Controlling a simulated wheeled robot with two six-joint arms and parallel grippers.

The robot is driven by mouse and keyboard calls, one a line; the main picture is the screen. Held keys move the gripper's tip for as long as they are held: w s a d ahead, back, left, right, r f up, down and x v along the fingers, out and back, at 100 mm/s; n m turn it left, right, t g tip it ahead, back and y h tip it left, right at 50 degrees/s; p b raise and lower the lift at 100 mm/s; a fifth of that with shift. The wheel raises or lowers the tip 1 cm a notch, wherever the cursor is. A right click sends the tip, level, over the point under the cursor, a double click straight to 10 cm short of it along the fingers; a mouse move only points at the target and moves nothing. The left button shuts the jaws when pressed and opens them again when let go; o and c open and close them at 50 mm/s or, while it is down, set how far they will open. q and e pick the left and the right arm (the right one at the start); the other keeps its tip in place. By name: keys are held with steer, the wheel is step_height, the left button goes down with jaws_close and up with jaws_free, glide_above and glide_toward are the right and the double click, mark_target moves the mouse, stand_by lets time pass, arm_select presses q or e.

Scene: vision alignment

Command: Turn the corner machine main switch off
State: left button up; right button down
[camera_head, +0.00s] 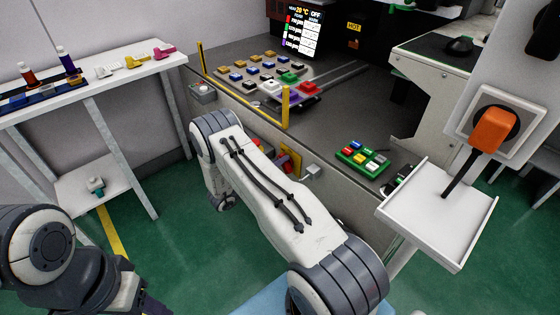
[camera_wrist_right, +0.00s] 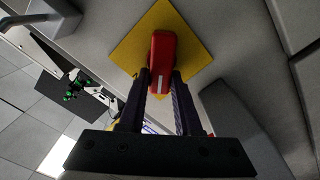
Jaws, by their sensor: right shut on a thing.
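The main switch has a red handle (camera_wrist_right: 162,52) on a yellow square plate (camera_wrist_right: 135,45), seen in the right wrist view. My right gripper (camera_wrist_right: 162,85) is shut on the red handle, with one dark finger on each side of its near end. In the head view, the yellow plate (camera_head: 291,161) shows on the front of the grey machine. My right arm hides part of the switch area and the gripper's hold there. My left arm is at the lower left of the head view. Its gripper (camera_head: 150,305) is cut off by the bottom edge, so its opening is unclear.
A white shelf table (camera_head: 120,70) with bottles stands at the left. An orange plug (camera_head: 493,130) and a white tray (camera_head: 440,208) are at the right. Green floor lies open between.

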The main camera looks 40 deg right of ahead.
steer(key=shift+w+f+n, duration=0.1)
steer(key=shift+f+n, duration=0.1)
steer(key=shift+n, duration=1.4)
steer(key=shift+w+f+n, duration=0.15)
steer(key=shift+f+n, duration=0.1)
steer(key=shift+n, duration=1.35)
steer(key=shift+w+f+n, duration=0.1)
steer(key=shift+f+n, duration=0.1)
steer(key=shift+n, duration=1.4)
steer(key=c, duration=0.6)
jaws_free()
steer(key=a, duration=1)
steer(key=shift+s+a, duration=0.3)
steer(key=shift+s, duration=0.15)
steer(key=shift+d, duration=0.1)
